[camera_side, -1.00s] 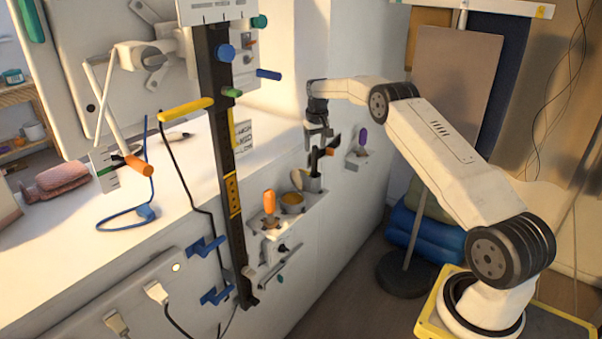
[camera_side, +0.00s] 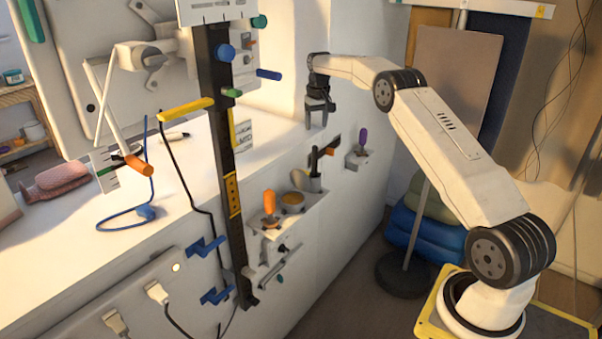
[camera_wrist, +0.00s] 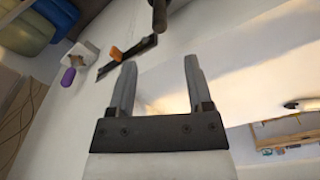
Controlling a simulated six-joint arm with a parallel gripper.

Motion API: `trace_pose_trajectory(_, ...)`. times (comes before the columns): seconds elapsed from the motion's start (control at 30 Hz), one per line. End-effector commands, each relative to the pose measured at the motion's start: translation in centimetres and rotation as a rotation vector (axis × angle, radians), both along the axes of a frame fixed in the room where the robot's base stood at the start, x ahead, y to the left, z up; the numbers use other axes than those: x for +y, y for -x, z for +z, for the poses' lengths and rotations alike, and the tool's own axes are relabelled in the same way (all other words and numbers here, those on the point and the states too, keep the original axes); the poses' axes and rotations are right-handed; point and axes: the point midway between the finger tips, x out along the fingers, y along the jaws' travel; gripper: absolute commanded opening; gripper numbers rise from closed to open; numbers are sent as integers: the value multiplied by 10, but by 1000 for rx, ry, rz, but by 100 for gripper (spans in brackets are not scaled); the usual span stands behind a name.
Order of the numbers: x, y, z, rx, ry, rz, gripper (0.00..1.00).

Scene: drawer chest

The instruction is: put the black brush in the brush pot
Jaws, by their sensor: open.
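The black brush (camera_side: 314,158) stands handle up, slightly tilted, in the grey brush pot (camera_side: 315,184) on the small wall shelf. Its lower end is hidden inside the pot. My gripper (camera_side: 318,122) is above the brush, apart from it, with fingers pointing down. In the wrist view my gripper (camera_wrist: 160,64) is open with nothing between the fingers. A dark handle end (camera_wrist: 160,14), which looks like the brush, shows beyond the fingertips at the top edge; the pot is out of that view.
A purple-handled tool (camera_side: 363,138) sits in a wall holder to the right. A dark strip with an orange piece (camera_wrist: 117,53) is on the wall. The black upright rail (camera_side: 222,150) stands left.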

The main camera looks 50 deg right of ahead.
Motion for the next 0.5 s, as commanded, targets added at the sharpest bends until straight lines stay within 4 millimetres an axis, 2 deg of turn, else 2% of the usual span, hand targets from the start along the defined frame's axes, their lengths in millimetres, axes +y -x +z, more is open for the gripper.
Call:
trace_pose_trajectory(0.27,2,0,0,0,0,2,65)
trace_pose_trajectory(0.5,23,-3,1,-8,5,30,65)
